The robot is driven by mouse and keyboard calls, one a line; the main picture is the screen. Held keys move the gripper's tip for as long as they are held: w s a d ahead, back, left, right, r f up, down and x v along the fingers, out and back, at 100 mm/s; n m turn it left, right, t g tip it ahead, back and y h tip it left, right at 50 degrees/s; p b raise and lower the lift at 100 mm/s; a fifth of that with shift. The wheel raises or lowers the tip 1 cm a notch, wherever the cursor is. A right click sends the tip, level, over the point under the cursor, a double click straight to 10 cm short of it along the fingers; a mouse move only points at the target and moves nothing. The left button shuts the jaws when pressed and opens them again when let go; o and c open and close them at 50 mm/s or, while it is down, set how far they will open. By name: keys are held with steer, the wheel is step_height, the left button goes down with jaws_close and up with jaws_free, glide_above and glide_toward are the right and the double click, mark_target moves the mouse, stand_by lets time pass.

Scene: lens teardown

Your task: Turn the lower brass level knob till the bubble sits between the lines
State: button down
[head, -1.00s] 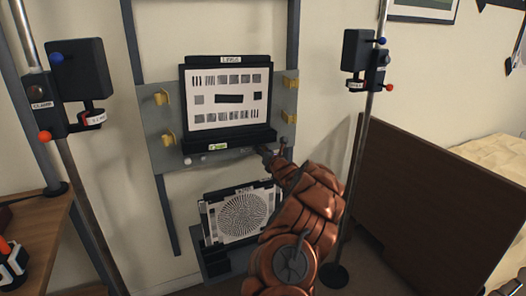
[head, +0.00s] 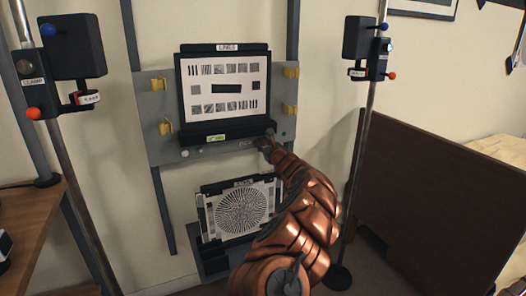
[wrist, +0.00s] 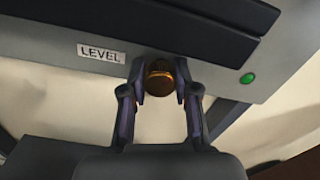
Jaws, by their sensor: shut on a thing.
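The brass level knob (wrist: 160,77) sits on the lower edge of the grey panel, right of a LEVEL label (wrist: 101,53) in the wrist view. My gripper (wrist: 160,92) is shut on the knob, one finger on each side. In the head view my gripper (head: 266,140) reaches the panel's lower right, and the knob is hidden behind it. A small yellow-green bubble level (head: 216,137) sits on the black ledge under the LINES chart (head: 225,87). It is too small to tell where the bubble lies.
A green light (wrist: 247,78) is right of the knob. A round-pattern chart (head: 240,212) stands below the panel. Clamp stands flank it, with poles at left (head: 75,190) and right (head: 362,160). A dark brown board (head: 415,200) is at right. Yellow clips (head: 290,73) edge the panel.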

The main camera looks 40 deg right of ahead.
steer(key=n+b, duration=0.4)
steer(key=shift+f, duration=0.1)
steer(key=shift+n+b, duration=0.35)
steer(key=shift+n, duration=0.35)
steer(key=shift+d+r, duration=0.1)
steer(key=shift+r, duration=0.1)
steer(key=c, duration=0.8)
jaws_free()
steer(key=shift+c, duration=0.2)
steer(key=shift+s, duration=0.2)
